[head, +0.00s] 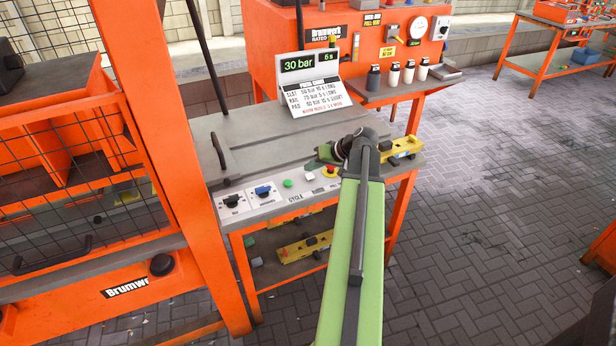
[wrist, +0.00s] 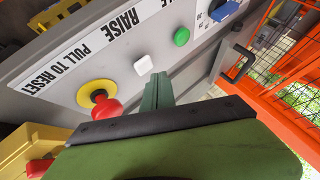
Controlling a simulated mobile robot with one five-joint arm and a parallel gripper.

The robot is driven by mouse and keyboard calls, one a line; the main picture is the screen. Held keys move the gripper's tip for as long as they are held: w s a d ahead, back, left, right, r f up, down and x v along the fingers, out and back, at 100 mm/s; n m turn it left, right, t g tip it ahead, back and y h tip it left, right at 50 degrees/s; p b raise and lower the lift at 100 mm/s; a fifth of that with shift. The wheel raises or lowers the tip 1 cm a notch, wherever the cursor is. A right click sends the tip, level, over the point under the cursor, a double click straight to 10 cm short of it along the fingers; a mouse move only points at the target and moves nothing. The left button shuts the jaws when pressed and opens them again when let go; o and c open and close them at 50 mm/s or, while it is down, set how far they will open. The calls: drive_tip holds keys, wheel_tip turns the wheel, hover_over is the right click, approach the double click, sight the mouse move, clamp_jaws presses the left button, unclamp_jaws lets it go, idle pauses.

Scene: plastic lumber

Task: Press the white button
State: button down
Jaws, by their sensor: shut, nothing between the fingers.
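The white button (head: 309,177) is a small square on the grey control panel (head: 262,207), between a green button and a red mushroom knob. It also shows in the wrist view (wrist: 143,65), under the end of the word RAISE. My gripper (head: 314,163) is shut and empty, its green fingers pointing down at the panel. In the wrist view the fingertips (wrist: 160,78) appear just below and right of the white button. I cannot tell whether they touch the panel.
The green button (wrist: 181,37) and the red mushroom knob (wrist: 106,106) on its yellow disc flank the white button closely. A blue rotary switch (head: 263,191) and a black one (head: 231,201) sit further left. A yellow tool (head: 404,148) lies at the bench's right end.

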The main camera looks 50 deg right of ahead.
idle(0.8)
drive_tip(key=shift+s+f+b, duration=0.15)
drive_tip(key=shift+f+b, duration=0.3)
